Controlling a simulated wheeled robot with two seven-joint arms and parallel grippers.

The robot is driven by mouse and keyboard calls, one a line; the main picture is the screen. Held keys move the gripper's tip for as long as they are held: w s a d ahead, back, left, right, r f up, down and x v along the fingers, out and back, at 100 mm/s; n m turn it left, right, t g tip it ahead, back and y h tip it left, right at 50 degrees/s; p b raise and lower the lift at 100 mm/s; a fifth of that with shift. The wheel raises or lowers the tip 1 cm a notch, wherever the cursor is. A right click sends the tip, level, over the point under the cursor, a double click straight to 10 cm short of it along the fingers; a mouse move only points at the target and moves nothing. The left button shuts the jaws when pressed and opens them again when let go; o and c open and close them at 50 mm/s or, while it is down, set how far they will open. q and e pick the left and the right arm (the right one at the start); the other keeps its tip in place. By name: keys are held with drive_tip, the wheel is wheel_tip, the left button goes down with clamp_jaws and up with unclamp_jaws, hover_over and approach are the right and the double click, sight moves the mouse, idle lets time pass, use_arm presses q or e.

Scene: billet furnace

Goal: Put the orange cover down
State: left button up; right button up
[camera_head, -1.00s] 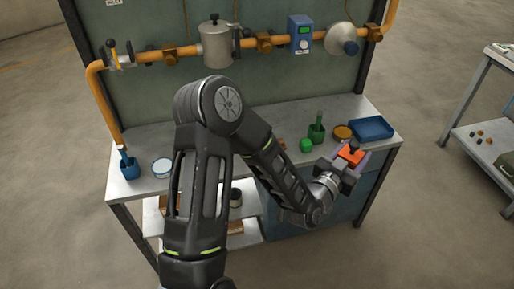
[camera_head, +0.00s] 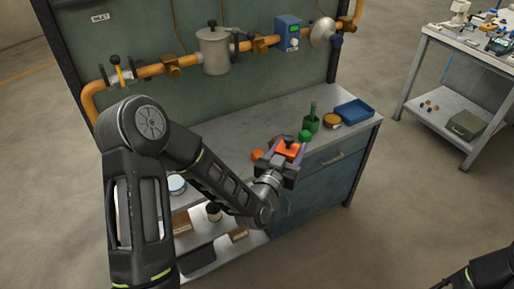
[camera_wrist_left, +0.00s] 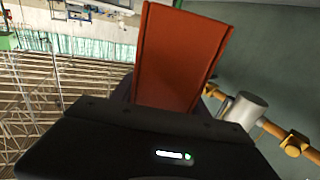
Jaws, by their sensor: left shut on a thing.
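The orange cover (camera_head: 290,149) is between the fingers of my left gripper (camera_head: 278,162), which is shut on it. In the head view they appear over the front part of the grey workbench top (camera_head: 240,128); I cannot tell how high above it. In the left wrist view the cover (camera_wrist_left: 180,62) stands out from the gripper as a flat orange-red plate, its lower end hidden by the gripper body. My right gripper is not in view; only a dark part of my right arm shows at the lower right.
A green block (camera_head: 305,136), green holder (camera_head: 312,122), round tin (camera_head: 331,121) and blue tray (camera_head: 354,111) stand on the right of the bench. A small orange object (camera_head: 257,155) lies left of my gripper. A pipe (camera_head: 150,71) runs along the back panel. A second table (camera_head: 440,85) stands right.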

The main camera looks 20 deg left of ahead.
use_arm(q)
drive_tip(key=shift+w+a+f+b, duration=0.15)
drive_tip(key=shift+a+f+b, duration=0.1)
drive_tip(key=shift+a+b, duration=0.15)
drive_tip(key=w+a+f+n+y+b, duration=0.3)
drive_tip(key=w+a+f+y+b, duration=0.1)
drive_tip(key=a+b, duration=0.45)
drive_tip(key=a+f+n+g+y+b, duration=0.3)
drive_tip(key=a+n+g+y+b, duration=0.4)
drive_tip(key=a+b, duration=1.4)
drive_tip(key=n+y+b, duration=0.1)
drive_tip(key=y+b, duration=0.3)
drive_tip(key=b, duration=0.1)
drive_tip(key=shift+a, duration=0.3)
drive_tip(key=shift+f+b, duration=1.15)
drive_tip(key=shift+f, duration=1.35)
